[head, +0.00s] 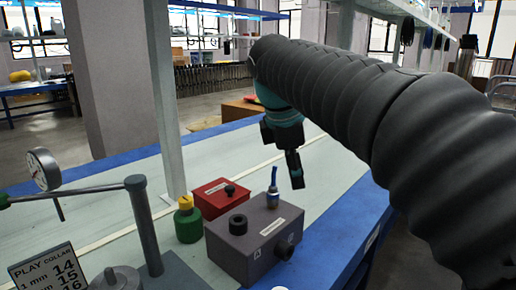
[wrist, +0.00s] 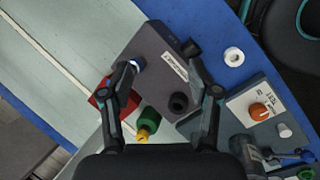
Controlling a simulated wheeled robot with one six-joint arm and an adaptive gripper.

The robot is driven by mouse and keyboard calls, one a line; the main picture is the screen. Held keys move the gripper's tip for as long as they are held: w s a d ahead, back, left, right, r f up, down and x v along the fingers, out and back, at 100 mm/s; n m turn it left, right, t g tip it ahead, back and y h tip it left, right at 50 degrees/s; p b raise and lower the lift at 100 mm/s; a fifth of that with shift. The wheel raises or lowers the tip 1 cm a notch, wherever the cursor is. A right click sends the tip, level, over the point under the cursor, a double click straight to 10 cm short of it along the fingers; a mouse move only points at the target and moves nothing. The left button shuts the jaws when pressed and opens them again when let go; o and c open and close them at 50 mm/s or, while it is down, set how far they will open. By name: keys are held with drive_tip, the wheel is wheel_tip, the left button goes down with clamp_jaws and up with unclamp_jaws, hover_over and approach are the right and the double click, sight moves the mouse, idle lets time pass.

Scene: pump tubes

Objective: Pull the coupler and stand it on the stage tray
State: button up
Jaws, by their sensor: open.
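The coupler, a small blue fitting with a metallic collar (head: 272,192), stands upright on top of a grey-purple block (head: 240,262). In the wrist view the coupler (wrist: 138,63) shows beside the left fingertip, and the block (wrist: 152,48) lies below my fingers. My gripper (head: 292,165) hangs above and slightly right of the coupler in the head view. In the wrist view my gripper (wrist: 172,80) is open with nothing between its fingers. I cannot clearly pick out the stage tray in either view.
A red box (head: 208,193) and a green bottle with a yellow cap (head: 187,225) stand close beside the block. A dial gauge (head: 43,168) on a post is at left. A white ring (wrist: 234,57) and a panel with an orange knob (wrist: 260,111) lie right of the block.

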sight(274, 190)
drive_tip(key=w+a+r+n+h, duration=0.1)
drive_tip(key=w+a+r+n, duration=0.1)
drive_tip(key=w+a+n, duration=0.5)
drive_tip(key=shift+m, duration=0.4)
drive_tip(key=b+x, duration=0.1)
drive_tip(key=x, duration=0.3)
drive_tip(key=s+b+x, duration=0.1)
drive_tip(key=x, duration=0.3)
drive_tip(key=s+f+b+x, duration=0.1)
drive_tip(key=b+x, duration=0.1)
drive_tip(key=x, duration=0.2)
drive_tip(key=shift+s+a+f, duration=0.2)
drive_tip(key=shift+a+f, duration=0.05)
clamp_jaws()
drive_tip(key=shift+r+p, duration=0.7)
drive_tip(key=shift+p, duration=0.3)
drive_tip(key=shift+r+p, duration=1.95)
drive_tip(key=shift+p, duration=0.45)
